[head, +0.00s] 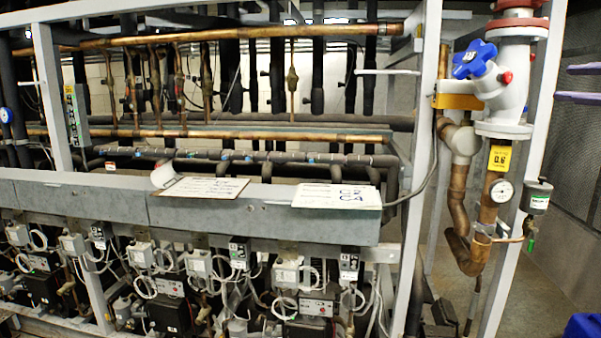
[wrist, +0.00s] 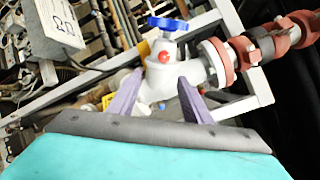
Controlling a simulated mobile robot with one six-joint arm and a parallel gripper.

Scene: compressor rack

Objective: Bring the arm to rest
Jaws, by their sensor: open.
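My gripper (head: 562,83) shows at the right edge of the head view as two purple fingers, one above the other with a gap between them. In the wrist view my gripper (wrist: 160,88) has its purple fingers spread apart, with nothing held between them. The fingers point toward the white valve (wrist: 175,72) with the blue handwheel (wrist: 168,23), which lies beyond the fingertips. In the head view the blue handwheel (head: 475,60) and white valve body (head: 508,90) stand left of the fingers, apart from them. Most of my arm is out of view.
A grey frame post (head: 535,150) stands near the fingers. A pressure gauge (head: 502,191) and a yellow tag (head: 499,158) are below the valve. The compressor rack with a grey beam (head: 110,202) and paper sheets (head: 337,196) fills the left. Open floor shows at lower right.

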